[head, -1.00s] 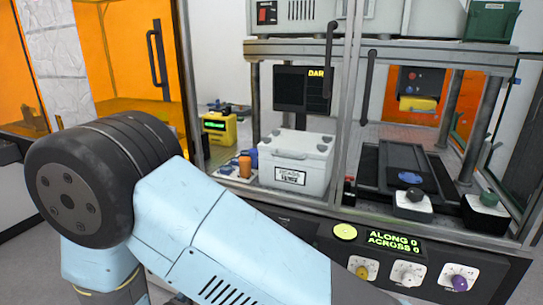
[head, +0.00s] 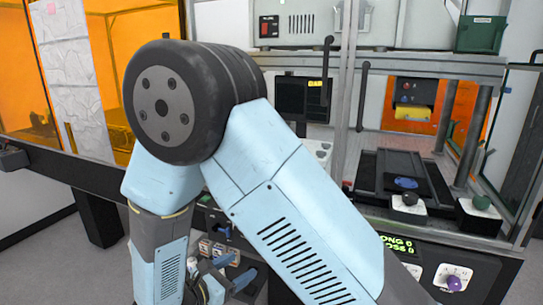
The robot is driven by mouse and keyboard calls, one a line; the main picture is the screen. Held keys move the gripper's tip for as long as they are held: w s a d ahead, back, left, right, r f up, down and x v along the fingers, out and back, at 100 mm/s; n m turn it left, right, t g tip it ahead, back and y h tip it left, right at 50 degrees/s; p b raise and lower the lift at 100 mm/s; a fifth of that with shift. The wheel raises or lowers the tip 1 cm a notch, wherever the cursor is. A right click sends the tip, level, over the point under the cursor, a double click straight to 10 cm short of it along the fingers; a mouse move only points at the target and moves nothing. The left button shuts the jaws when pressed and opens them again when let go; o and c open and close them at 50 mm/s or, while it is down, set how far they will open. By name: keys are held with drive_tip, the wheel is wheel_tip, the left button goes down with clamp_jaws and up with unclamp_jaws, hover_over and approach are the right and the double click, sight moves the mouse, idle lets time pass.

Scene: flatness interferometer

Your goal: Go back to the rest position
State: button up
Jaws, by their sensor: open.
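My own light blue arm fills the middle of the head view, with its black round joint at the top. One link runs down to the lower right and another runs down to the bottom edge at the left.
A dark screen (head: 302,98) and a green bin (head: 481,33) show too. Grey floor (head: 50,270) is clear at left.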

drive_tip(key=d+r+m+g+y, duration=0.1)
drive_tip(key=d+r+m+g, duration=0.5)
drive_tip(key=d, duration=0.5)
drive_tip(key=d+r+m+g+y, duration=0.1)
drive_tip(key=d+r+m+g, duration=0.5)
drive_tip(key=d, duration=0.4)
drive_tip(key=s+d+r+m+t+y, duration=0.5)
drive_tip(key=s+d+r+m+y, duration=0.3)
drive_tip(key=r+m, duration=0.5)
drive_tip(key=shift+s+d+r+m, duration=0.3)
drive_tip(key=shift+s+d+m, duration=0.75)
drive_tip(key=shift+d, duration=0.7)
